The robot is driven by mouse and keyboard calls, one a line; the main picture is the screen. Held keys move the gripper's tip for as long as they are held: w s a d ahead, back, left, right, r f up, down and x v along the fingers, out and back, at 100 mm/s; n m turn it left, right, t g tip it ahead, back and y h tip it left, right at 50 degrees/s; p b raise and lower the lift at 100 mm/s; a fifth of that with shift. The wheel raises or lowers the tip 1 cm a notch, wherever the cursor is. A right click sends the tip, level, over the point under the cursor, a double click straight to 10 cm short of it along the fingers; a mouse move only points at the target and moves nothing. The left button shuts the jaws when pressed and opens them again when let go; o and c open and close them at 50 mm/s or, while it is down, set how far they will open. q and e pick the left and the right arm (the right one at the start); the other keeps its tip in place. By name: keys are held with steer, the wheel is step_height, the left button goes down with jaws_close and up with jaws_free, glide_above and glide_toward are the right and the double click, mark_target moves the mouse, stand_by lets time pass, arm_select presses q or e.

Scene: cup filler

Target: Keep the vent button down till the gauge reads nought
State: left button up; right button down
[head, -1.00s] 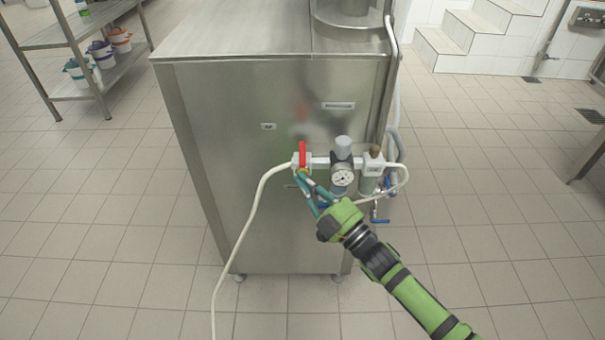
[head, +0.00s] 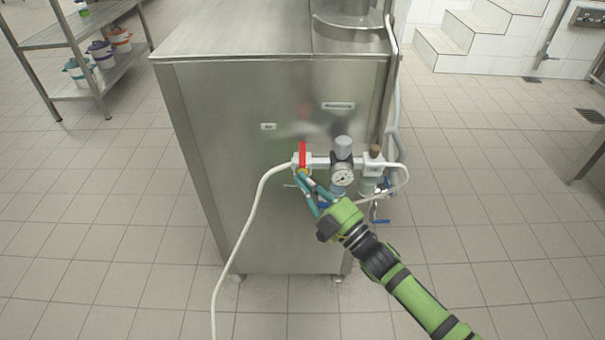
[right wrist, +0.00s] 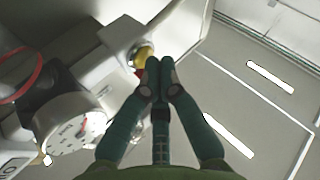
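The pressure gauge (head: 343,177) is a round white dial on the air unit at the front of the steel cabinet. It also shows in the right wrist view (right wrist: 68,128), tilted, with a red mark or needle; its reading is too small to tell. A red lever (head: 302,154) stands upright on the valve left of it. A brass-coloured round part (right wrist: 145,53), perhaps the vent button, shows by my fingertips. My right gripper (head: 300,176) is shut, its tips together below the red lever; it also shows in the right wrist view (right wrist: 160,68). Contact with the brass part cannot be told. My left gripper is out of view.
The steel cabinet (head: 235,170) fills the middle. A pale hose (head: 250,220) runs from the valve to the floor. A rack (head: 75,40) with tubs stands at the left. Tiled floor is clear on both sides.

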steer(key=shift+r, duration=0.1)
stand_by(0.6)
steer(key=shift+s+p, duration=0.55)
steer(key=shift+s, duration=0.3)
steer(key=s+p, duration=0.2)
steer(key=s, duration=0.3)
steer(key=shift+p, duration=0.35)
